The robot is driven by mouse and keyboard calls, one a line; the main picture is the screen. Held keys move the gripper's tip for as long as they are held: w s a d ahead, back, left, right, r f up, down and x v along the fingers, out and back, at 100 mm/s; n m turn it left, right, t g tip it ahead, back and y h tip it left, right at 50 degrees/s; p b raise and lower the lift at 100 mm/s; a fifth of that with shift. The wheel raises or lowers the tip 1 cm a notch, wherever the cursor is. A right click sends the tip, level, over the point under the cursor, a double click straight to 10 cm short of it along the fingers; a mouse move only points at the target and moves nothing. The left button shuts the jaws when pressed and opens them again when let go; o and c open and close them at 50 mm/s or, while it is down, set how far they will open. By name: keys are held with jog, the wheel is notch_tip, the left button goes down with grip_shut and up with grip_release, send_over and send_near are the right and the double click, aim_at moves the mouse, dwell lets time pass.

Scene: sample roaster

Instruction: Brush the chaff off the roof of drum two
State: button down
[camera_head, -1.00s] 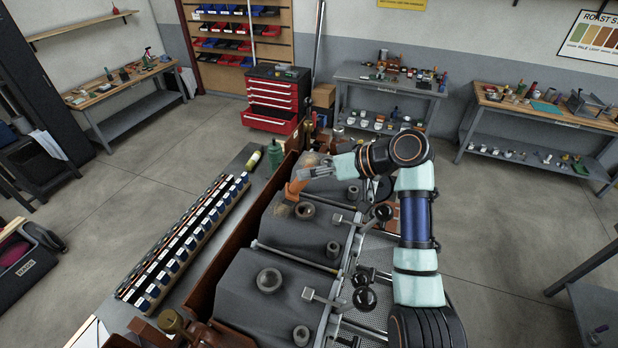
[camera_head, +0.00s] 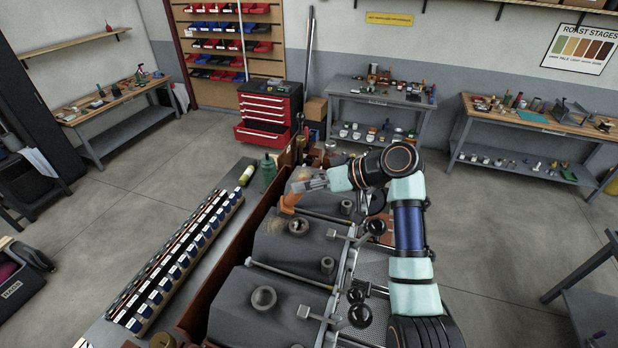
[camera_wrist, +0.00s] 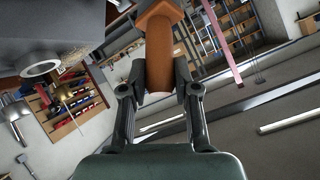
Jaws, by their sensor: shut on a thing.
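My gripper (camera_head: 302,185) is shut on an orange-brown brush (camera_head: 290,200) by its handle. In the wrist view the handle (camera_wrist: 160,62) lies between both fingers (camera_wrist: 160,92); its far end runs out of the top edge. In the head view the brush is over the far left part of the middle grey drum housing (camera_head: 300,243). A tan patch that looks like chaff (camera_head: 277,226) lies on that roof, left of a round fitting (camera_head: 298,226). I cannot tell whether the bristles touch the roof, nor read which drum is two.
A nearer grey housing (camera_head: 235,302) and a farther one (camera_head: 326,202) flank the middle one. Round fittings, a rod (camera_head: 290,276) and levers (camera_head: 335,235) stick up around the roofs. A rack of small blue-fronted containers (camera_head: 180,255) stands to the left.

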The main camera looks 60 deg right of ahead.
aim_at(296, 195)
jog(key=shift+s+a, duration=0.3)
jog(key=shift+a, duration=0.9)
jog(key=shift+s+a, duration=0.35)
jog(key=shift+a, duration=0.8)
jog(key=shift+s+a, duration=0.3)
jog(key=shift+a, duration=0.9)
jog(key=shift+w+a, duration=0.15)
jog(key=shift+w, duration=0.35)
jog(key=shift+w+d, duration=0.2)
jog(key=shift+d, duration=0.6)
jog(key=shift+w+d, duration=0.2)
jog(key=shift+d, duration=0.55)
jog(key=shift+d, duration=0.1)
jog(key=shift+w+d+b, duration=0.25)
jog(key=shift+d, duration=0.7)
jog(key=shift+w+d+b, duration=0.2)
jog(key=shift+w+d, duration=0.1)
jog(key=shift+d, duration=0.7)
jog(key=shift+w+d+b, duration=0.25)
jog(key=shift+d, duration=0.7)
jog(key=shift+a, duration=0.1)
jog(key=shift+s+a+r+p, duration=0.1)
jog(key=shift+s+a+p, duration=0.15)
jog(key=shift+a+p, duration=0.5)
jog(key=shift+s+a, duration=0.2)
jog(key=shift+a, duration=0.55)
jog(key=shift+s+a, duration=0.15)
jog(key=shift+a, duration=0.55)
jog(key=shift+s+a, duration=0.2)
jog(key=shift+a, duration=0.55)
